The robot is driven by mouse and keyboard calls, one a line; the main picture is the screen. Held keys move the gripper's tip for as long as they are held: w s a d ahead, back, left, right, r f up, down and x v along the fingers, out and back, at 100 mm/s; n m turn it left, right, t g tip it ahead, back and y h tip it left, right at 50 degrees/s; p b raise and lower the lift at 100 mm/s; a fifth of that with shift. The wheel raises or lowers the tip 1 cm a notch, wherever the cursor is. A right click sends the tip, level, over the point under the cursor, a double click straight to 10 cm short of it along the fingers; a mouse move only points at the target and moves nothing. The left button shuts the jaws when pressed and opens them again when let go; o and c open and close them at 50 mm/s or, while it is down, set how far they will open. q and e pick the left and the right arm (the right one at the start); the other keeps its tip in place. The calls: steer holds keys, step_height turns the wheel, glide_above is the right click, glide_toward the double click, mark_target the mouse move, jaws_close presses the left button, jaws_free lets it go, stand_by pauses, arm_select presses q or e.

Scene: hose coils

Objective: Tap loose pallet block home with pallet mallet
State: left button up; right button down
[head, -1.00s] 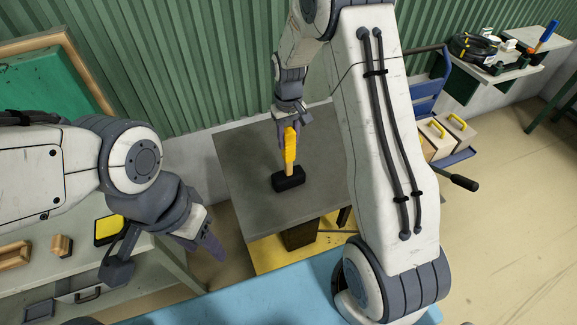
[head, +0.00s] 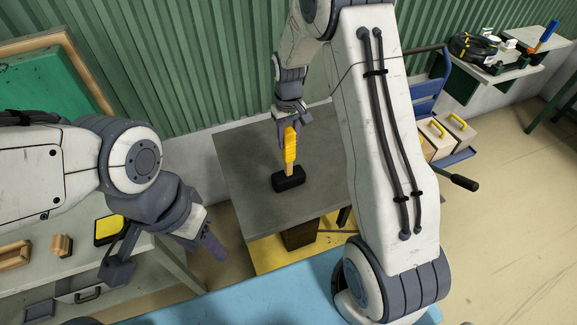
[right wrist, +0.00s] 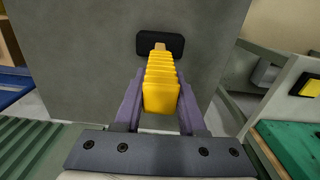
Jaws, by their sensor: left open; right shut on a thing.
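The pallet mallet has a yellow grip (head: 290,148) and a black head (head: 288,179). It hangs head down at the grey table (head: 250,200); I cannot tell whether the head touches the top. My right gripper (head: 289,126) is shut on the mallet's yellow handle. In the right wrist view the yellow handle (right wrist: 161,92) sits between the two purple fingers, with the black head (right wrist: 160,44) beyond. My left gripper (head: 203,243) is open and empty, left of and in front of the grey table. I cannot make out a loose pallet block for certain.
A bench at the left holds a small wooden block (head: 62,245), a wooden frame (head: 14,254) and a yellow-topped box (head: 109,229). A blue surface (head: 240,295) lies in front. A blue cart (head: 430,95) with wooden boxes stands at the right. The grey table is otherwise clear.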

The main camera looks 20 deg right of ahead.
arm_select(q)
steer(key=shift+r+p, duration=0.55)
arm_select(e)
steer(key=shift+r, duration=0.7)
steer(key=shift+r+p, duration=2.75)
steer(key=shift+r, duration=0.75)
arm_select(q)
step_height(320, 180, up, 5)
steer(key=shift+r, duration=0.2)
arm_select(e)
steer(key=shift+f, duration=0.1)
